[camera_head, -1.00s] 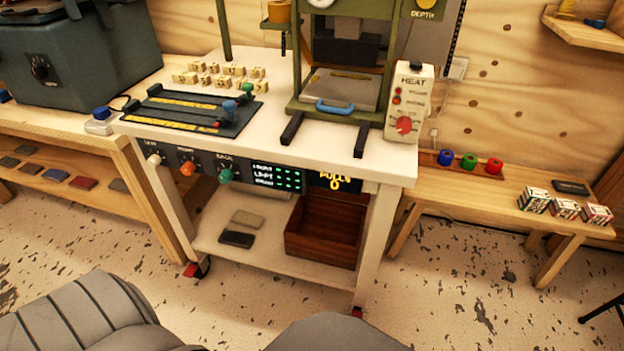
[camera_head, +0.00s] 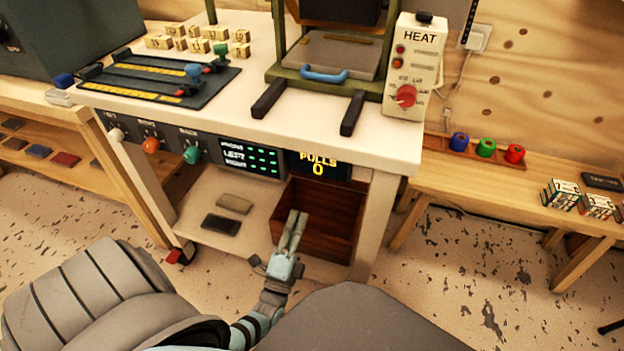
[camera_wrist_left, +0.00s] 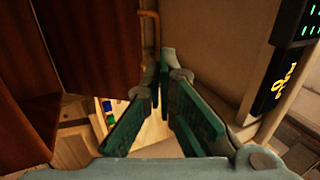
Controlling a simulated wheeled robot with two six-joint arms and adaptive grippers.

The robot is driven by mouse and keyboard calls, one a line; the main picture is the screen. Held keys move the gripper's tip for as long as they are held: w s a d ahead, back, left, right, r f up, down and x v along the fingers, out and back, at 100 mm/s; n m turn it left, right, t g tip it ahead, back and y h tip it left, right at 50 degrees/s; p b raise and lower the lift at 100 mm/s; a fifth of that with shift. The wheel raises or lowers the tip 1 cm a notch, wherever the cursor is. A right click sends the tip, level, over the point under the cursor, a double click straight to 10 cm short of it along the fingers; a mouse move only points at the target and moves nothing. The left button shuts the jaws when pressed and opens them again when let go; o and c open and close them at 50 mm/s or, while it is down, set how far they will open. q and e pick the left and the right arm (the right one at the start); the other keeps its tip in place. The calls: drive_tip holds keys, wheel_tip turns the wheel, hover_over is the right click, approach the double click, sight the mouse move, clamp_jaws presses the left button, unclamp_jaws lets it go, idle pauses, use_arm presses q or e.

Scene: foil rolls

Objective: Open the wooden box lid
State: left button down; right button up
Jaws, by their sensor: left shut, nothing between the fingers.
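A reddish-brown wooden box (camera_head: 330,215) sits on the lower shelf under the white workbench in the head view. Its top side looks dark, and I cannot tell a separate lid from the inside. My left gripper (camera_head: 297,216) is shut and empty. It overlaps the left part of the box in the head view; whether it touches is unclear. In the left wrist view the gripper (camera_wrist_left: 167,65) points past dark brown wood (camera_wrist_left: 90,45) on the left. My right gripper is not in view.
A display panel (camera_head: 318,164) reading PULLS 0 hangs from the bench edge above the box. A grey block (camera_head: 234,203) and a black block (camera_head: 221,224) lie on the shelf left of the box. A white bench leg (camera_head: 376,225) stands at its right.

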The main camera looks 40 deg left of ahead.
use_arm(q)
drive_tip(key=b+x, duration=0.2)
drive_tip(key=x, duration=0.9)
drive_tip(key=shift+w, duration=0.3)
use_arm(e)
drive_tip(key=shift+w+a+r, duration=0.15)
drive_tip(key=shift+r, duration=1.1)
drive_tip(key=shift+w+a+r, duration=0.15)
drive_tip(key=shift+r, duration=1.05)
use_arm(q)
drive_tip(key=shift+r, duration=0.1)
